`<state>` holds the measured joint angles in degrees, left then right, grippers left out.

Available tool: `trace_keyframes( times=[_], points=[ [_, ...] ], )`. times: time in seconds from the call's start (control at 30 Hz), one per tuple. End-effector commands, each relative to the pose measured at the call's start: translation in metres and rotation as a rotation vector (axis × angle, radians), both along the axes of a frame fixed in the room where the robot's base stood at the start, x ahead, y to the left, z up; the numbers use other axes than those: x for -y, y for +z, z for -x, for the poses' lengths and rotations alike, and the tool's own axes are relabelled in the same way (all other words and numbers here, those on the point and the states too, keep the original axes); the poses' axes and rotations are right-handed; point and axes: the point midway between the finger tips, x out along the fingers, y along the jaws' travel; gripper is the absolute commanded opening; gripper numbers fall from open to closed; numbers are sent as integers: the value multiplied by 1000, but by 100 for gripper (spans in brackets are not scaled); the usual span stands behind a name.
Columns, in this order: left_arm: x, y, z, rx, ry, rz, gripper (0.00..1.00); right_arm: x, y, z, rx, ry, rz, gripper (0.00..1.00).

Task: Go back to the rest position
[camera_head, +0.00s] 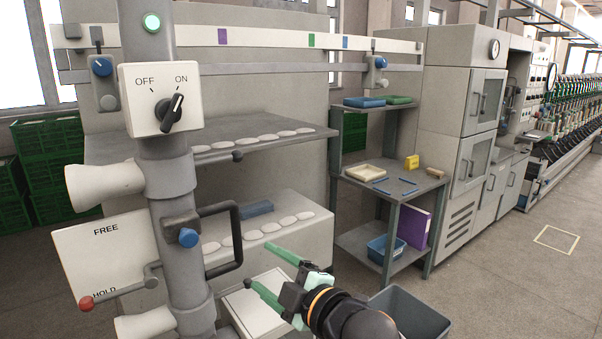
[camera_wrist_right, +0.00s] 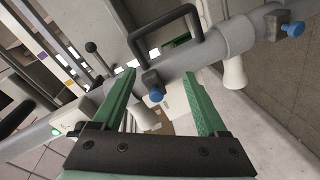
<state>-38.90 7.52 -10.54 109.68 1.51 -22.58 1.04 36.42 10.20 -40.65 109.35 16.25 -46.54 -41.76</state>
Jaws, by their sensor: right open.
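My right gripper (camera_head: 266,270) has green fingers and shows at the lower middle of the head view. Its fingers are spread and nothing is between them. In the right wrist view the same gripper (camera_wrist_right: 170,105) is open in front of the grey post (camera_wrist_right: 190,70). In the head view it is to the right of the post (camera_head: 172,220), apart from the black bar handle (camera_head: 238,240). The ON/OFF knob (camera_head: 171,113) on the post points toward ON. A lever with a red ball (camera_head: 87,303) is beside HOLD on the FREE/HOLD plate (camera_head: 88,262). My left gripper is not in view.
A grey shelf (camera_head: 350,185) with trays and a yellow box (camera_head: 412,162) stands right of the machine. A dark bin (camera_head: 410,310) is on the floor near my right arm. Green crates (camera_head: 52,150) are stacked at the left. The floor at the right is clear.

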Motion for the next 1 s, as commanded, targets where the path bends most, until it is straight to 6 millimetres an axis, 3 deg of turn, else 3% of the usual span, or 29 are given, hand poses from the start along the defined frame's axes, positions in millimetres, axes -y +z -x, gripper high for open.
trace_keyframes(
  times=[0.03,0.17,0.33,0.47,0.6,0.8,0.9,1.0],
  points=[
    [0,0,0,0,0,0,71,9,-28,1,-78,-30,-58,76],
    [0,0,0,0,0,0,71,35,-89,8,-248,-119,-197,76],
    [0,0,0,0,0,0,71,73,-172,32,-456,-262,-355,76],
    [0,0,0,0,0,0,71,105,-235,64,-601,-387,-457,76],
    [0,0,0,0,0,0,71,141,-300,112,-745,-534,-549,76],
    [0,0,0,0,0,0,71,190,-369,193,-899,-737,-634,76],
    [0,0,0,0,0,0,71,207,-388,224,-945,-808,-656,76],
    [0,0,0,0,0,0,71,217,-399,244,-969,-849,-667,76]
  ],
)
